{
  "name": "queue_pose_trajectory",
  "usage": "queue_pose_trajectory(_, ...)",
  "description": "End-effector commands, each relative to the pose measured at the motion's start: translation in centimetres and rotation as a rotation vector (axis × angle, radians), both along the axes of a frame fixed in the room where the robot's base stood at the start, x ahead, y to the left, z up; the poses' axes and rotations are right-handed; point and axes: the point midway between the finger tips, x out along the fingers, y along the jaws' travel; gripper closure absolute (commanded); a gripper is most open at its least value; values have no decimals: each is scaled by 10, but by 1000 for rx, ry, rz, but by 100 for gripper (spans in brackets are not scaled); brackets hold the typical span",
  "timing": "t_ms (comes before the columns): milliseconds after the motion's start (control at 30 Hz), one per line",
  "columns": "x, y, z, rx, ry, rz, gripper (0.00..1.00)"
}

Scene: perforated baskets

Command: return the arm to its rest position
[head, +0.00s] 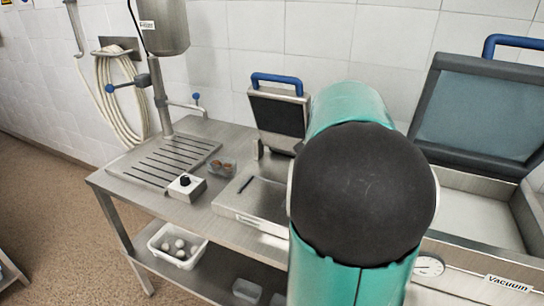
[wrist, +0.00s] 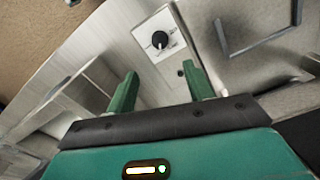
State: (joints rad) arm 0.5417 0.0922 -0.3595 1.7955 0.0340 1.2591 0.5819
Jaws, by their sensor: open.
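My gripper (wrist: 160,90) shows in the wrist view as two green fingers spread apart with nothing between them, so it is open and empty. Beyond the fingertips, a white box with a black knob (wrist: 160,40) lies on the metal table. In the head view my teal arm with its black round joint fills the middle right and hides part of the table. My gripper is not visible in the head view.
The steel table (head: 150,198) carries a slotted drain (head: 165,160), a knob box (head: 187,187), a small container with brown items (head: 222,167) and an open press (head: 278,115). A white basket (head: 178,245) with pale round items sits on the lower shelf. An open vacuum machine (head: 480,210) stands right.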

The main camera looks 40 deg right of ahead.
Motion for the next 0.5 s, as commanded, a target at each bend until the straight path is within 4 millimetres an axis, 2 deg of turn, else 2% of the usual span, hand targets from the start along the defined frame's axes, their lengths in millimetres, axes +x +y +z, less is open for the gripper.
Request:
queue_pose_trajectory(200,0,0,0,0,0,1,48)
queue_pose_trajectory(300,4,9,2,-3,-11,30,48)
queue_pose_trajectory(367,9,23,5,-9,-28,80,48)
queue_pose_trajectory(467,20,61,13,-27,-73,217,48)
queue_pose_trajectory(500,24,81,17,-38,-96,289,48)
